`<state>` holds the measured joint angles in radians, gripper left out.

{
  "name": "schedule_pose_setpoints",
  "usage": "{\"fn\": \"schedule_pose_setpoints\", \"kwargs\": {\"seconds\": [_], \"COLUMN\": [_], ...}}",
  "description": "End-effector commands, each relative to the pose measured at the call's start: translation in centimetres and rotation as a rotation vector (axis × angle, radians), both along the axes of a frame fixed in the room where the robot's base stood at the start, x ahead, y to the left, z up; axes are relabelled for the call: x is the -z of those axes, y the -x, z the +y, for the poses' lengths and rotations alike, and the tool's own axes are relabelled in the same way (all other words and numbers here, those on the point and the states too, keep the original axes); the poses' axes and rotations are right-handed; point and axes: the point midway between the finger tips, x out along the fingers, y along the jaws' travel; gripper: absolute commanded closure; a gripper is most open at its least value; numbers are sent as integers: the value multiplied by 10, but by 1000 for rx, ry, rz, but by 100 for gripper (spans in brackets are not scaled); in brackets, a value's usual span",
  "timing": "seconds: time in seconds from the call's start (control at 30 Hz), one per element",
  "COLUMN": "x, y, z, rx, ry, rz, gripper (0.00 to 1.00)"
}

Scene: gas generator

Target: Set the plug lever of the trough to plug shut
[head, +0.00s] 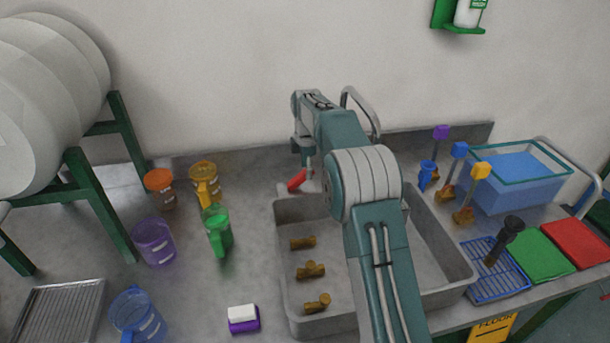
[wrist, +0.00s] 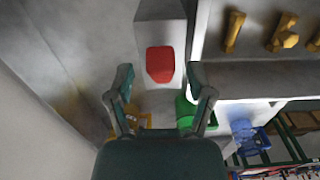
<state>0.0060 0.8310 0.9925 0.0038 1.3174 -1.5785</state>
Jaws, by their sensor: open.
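The grey trough (head: 285,270) is set in the counter, and part of it shows at upper right in the wrist view (wrist: 250,78). A red lever grip (head: 297,180), which looks like the plug lever, is at the trough's back left corner. In the wrist view the red grip (wrist: 160,64) lies between and just beyond my fingertips. My gripper (head: 304,158) is open and empty, pointing down over the lever. It also shows open in the wrist view (wrist: 160,82). I cannot tell whether a finger touches the grip. The plug itself is not visible.
Several brass fittings (head: 310,270) lie in the trough. A yellow jug (head: 205,184), a green jug (head: 216,230) and other containers stand to the left. A blue tank (head: 520,178), brushes and a blue rack (head: 495,270) are on the right. The wall is close behind.

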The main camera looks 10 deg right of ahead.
Motion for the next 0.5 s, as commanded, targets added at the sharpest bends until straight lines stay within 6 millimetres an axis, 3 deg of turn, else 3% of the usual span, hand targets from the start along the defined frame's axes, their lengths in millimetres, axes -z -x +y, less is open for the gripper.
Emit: {"fn": "schedule_pose_setpoints", "kwargs": {"seconds": [0.2,0.5], "x": [24,27], "y": [0,0], "z": [4,4], "rx": [1,0], "ry": [4,4], "rz": [2,0], "gripper": [31,31]}}
